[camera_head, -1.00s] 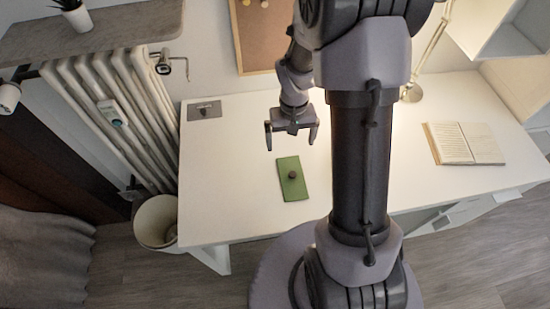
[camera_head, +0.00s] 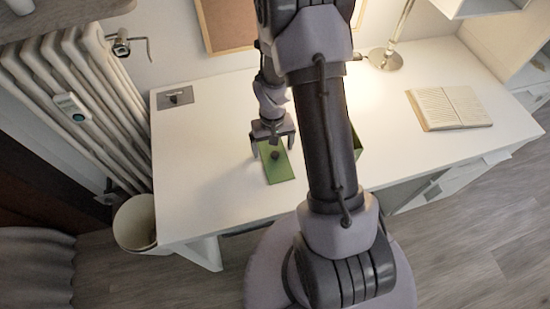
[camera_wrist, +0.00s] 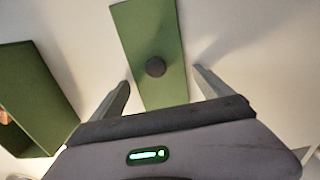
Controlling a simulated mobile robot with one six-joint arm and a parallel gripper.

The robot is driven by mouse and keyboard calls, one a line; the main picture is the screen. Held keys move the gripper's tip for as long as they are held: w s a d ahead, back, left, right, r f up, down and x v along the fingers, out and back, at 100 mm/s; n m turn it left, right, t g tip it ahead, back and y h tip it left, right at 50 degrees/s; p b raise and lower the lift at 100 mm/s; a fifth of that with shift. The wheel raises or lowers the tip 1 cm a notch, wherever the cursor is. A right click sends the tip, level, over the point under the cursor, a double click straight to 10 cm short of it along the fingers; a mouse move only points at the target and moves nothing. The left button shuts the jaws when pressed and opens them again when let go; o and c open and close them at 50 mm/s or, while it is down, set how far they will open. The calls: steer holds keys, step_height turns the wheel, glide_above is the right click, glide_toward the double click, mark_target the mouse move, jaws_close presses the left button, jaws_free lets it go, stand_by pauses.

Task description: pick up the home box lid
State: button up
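The home box lid (camera_head: 279,172) is a flat green rectangle with a dark round knob, lying on the white desk in the head view. In the wrist view the lid (camera_wrist: 150,30) lies ahead of my gripper, its knob (camera_wrist: 155,67) at the middle. My gripper (camera_head: 273,146) is open and empty, just over the far part of the lid. In the wrist view my gripper (camera_wrist: 161,80) has one finger on each side of the lid's near part. I cannot tell the exact height between fingertips and lid.
An open green box (camera_wrist: 38,95) stands at the left in the wrist view; in the head view my arm mostly hides the box (camera_head: 357,145). An open book (camera_head: 449,108), a lamp (camera_head: 386,58) and a grey plate (camera_head: 175,97) are on the desk (camera_head: 205,180). The desk's left part is clear.

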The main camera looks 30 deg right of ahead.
steer(key=c, duration=1.1)
